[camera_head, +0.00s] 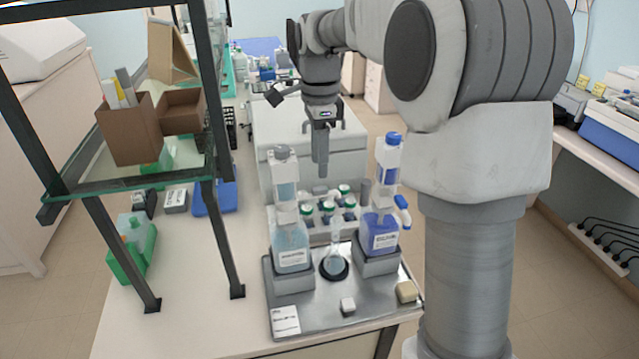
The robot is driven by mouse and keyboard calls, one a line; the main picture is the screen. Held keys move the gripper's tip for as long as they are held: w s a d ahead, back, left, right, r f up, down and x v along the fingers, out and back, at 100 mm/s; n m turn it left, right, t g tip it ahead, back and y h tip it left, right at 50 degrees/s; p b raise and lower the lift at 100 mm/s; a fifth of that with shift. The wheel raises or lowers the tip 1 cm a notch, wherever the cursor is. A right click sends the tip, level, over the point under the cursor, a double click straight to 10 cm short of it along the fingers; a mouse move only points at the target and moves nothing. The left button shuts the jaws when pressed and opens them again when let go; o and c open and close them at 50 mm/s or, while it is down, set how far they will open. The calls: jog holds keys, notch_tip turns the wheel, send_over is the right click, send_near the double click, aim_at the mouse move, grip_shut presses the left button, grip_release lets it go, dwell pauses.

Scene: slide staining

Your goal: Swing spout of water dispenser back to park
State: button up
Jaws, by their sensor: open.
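A dispenser bottle with clear, pale blue liquid (291,250) stands on the left of a metal tray (310,318); it looks like the water dispenser. Its spout is too small to make out clearly. A second dispenser with violet-blue liquid (380,236) stands on the right, with a blue spout piece (402,211) at its right side. My gripper (320,172) points down above and behind the gap between the two dispensers. It is open, seen nearly edge-on, and touches neither bottle.
A glass flask (335,264) sits in a black ring between the dispensers. Several green-capped bottles (327,211) stand behind. Two small blocks (347,306) (406,292) lie at the tray's front. A dark-framed shelf (215,140) rises on the left.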

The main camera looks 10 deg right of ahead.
aim_at(320, 188)
notch_tip(320, 188, down, 6)
jog(key=shift+f, duration=0.15)
jog(key=shift+c, duration=0.3)
grip_shut()
dwell(1.3)
